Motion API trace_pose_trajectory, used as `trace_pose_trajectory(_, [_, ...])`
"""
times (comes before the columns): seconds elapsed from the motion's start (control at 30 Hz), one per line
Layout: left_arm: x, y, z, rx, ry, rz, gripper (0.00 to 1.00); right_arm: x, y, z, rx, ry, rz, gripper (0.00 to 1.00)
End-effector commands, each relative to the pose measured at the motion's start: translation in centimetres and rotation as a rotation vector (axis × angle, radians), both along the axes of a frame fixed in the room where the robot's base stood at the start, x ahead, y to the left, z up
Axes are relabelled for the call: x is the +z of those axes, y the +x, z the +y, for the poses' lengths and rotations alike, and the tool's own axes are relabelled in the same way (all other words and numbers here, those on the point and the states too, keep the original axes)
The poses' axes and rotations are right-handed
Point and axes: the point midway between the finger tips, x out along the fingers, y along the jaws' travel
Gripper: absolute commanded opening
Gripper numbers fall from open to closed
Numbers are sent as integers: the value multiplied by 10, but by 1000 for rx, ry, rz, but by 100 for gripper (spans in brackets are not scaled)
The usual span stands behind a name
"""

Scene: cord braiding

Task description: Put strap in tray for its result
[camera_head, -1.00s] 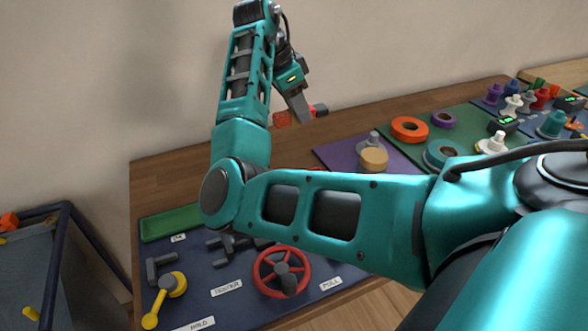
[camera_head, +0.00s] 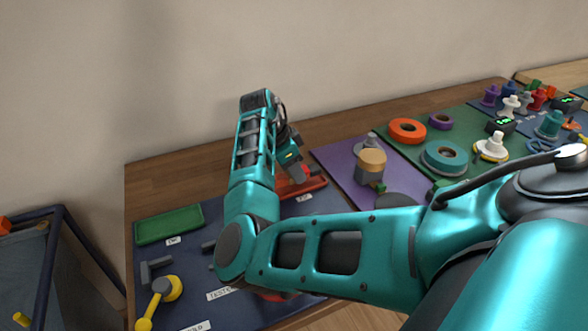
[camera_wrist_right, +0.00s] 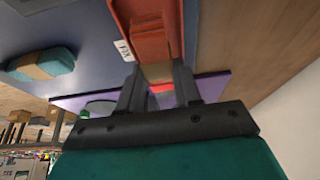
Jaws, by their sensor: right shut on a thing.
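My right gripper (camera_head: 302,175) is low over the red tray (camera_head: 312,186) at the back of the blue mat. In the right wrist view, its two fingers (camera_wrist_right: 157,78) are shut on the strap (camera_wrist_right: 151,38), an orange-red piece with a tan section between the fingers and a red end behind them. The strap reaches into the red tray (camera_wrist_right: 116,10), between its side walls. Whether it touches the tray floor I cannot tell. In the head view the arm partly hides the tray, and the strap does not show clearly. The left gripper is not in view.
A green tray (camera_head: 168,225) lies empty to the left on the blue mat (camera_head: 205,268). A yellow lever (camera_head: 158,297) stands in front. A purple mat with a tan-topped post (camera_head: 371,163) is close on the right. Tape rolls (camera_head: 408,130) lie farther right.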

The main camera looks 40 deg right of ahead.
Motion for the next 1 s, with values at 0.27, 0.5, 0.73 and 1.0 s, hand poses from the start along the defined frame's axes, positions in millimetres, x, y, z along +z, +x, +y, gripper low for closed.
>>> trace_pose_trajectory(0.27, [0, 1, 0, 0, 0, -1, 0, -1, 0, -1, -1, -1, 0, 0])
trace_pose_trajectory(0.5, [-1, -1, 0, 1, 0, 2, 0, -8, 0, -1, -1, -1, -1, 0])
trace_pose_trajectory(0.73, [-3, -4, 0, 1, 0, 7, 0, -12, 0, -1, -2, 0, -1, 34])
trace_pose_trajectory(1.0, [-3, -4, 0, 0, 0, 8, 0, -11, 0, 0, -1, 0, 0, 59])
